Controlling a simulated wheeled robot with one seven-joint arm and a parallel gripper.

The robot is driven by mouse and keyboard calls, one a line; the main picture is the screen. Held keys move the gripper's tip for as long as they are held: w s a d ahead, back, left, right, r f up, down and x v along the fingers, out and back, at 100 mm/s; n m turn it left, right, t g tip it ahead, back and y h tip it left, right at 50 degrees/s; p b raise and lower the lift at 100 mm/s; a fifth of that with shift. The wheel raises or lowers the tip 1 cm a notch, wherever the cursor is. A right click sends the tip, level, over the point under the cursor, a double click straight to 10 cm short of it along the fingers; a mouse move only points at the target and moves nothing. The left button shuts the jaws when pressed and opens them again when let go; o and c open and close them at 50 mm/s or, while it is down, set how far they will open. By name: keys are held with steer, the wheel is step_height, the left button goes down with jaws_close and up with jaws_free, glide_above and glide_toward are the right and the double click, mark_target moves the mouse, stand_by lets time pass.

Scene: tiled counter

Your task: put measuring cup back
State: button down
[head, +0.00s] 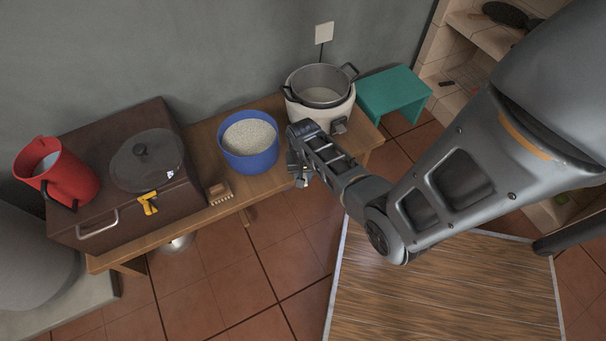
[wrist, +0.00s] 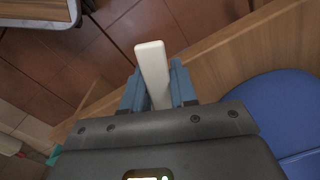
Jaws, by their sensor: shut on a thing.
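My gripper (head: 298,172) is just right of the blue bowl of rice (head: 249,160), over the bench's front edge. In the wrist view its blue-grey fingers (wrist: 155,88) are shut on a plain off-white, bar-shaped piece, which looks like part of the measuring cup (wrist: 153,68). The piece sticks out past the fingertips. The rest of it is hidden by the gripper, so I cannot see a cup shape. The blue bowl also shows at the right of the wrist view (wrist: 285,112).
A white cooker (head: 321,117) with a grey pot (head: 321,74) stands behind my gripper on the wooden bench (head: 196,217). A brush (head: 219,192) lies left of the bowl. A brown box (head: 80,222) bears a red pitcher (head: 70,176) and a lid (head: 141,160). A teal stool (head: 394,92) stands right.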

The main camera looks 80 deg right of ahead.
steer(key=c, duration=0.9)
jaws_free()
step_height(320, 180, up, 12)
steer(key=p, duration=0.5)
steer(key=s+a+r+n+t+h, duration=0.2)
steer(key=a+r+n+t, duration=0.15)
steer(key=a, duration=0.35)
steer(key=s+a+r+n+t+h, duration=0.1)
steer(key=s+a+r+n+t, duration=0.25)
steer(key=a, duration=0.45)
steer(key=s+a+r+n+t+y, duration=0.1)
steer(key=a+r, duration=0.3)
steer(key=r, duration=0.5)
steer(key=s+a+r+n+t+y, duration=0.1)
steer(key=a+r+n+t, duration=0.3)
steer(key=r, duration=0.5)
steer(key=s+a+r+n+t+y, duration=0.1)
steer(key=s+a+r+n+t, duration=0.1)
steer(key=r, duration=0.7)
steer(key=shift+s+a+r+t, duration=0.4)
steer(key=shift+s+a+t, duration=0.1)
steer(key=shift+s+a, duration=0.45)
steer(key=shift+w, duration=0.1)
